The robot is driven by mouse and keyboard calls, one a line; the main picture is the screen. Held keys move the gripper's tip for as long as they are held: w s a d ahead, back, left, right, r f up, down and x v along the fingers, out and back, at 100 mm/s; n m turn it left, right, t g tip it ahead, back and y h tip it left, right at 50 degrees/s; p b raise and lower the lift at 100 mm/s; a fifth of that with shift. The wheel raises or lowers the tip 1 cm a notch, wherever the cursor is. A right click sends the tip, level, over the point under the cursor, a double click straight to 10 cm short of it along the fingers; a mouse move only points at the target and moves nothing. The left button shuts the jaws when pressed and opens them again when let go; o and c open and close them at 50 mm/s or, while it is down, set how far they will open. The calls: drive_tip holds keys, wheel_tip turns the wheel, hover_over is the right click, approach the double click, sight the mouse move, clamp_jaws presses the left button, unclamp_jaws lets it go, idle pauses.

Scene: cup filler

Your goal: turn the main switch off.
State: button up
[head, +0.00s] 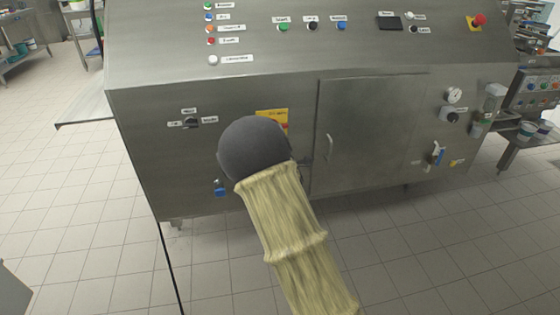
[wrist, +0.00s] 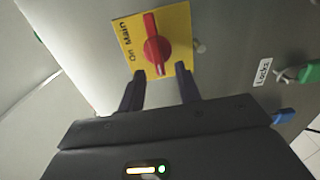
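The main switch is a red rotary knob (wrist: 157,48) on a yellow plate (wrist: 178,25) marked "Main" and "On". In the wrist view its handle runs nearly up and down the picture. My gripper (wrist: 159,69) is open, with two dark fingers pointing at the plate. The fingertips lie at the near edge of the plate, one on each side of the knob's lower end. I cannot tell whether they touch. In the head view only part of the yellow plate (head: 273,115) shows.
A black selector (head: 191,122) is left of the plate. A blue handle (head: 221,187) sits below it; a blue part (wrist: 283,116) and a green one (wrist: 309,73) show in the wrist view. A cabinet door (head: 370,130) with a handle is to the right. Buttons line the upper panel.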

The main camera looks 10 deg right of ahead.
drive_tip(key=s, duration=1.5)
drive_tip(key=shift+f, duration=0.1)
drive_tip(key=s+d+f+m+g, duration=0.3)
drive_tip(key=s+f+m+g, duration=0.45)
drive_tip(key=m, duration=0.35)
drive_tip(key=s+a+m+g, duration=0.2)
drive_tip(key=s+m+g, duration=0.55)
drive_tip(key=s, duration=0.65)
wheel_tip(320, 180, up, 28)
drive_tip(key=p, duration=2.7)
drive_tip(key=shift+s, duration=0.3)
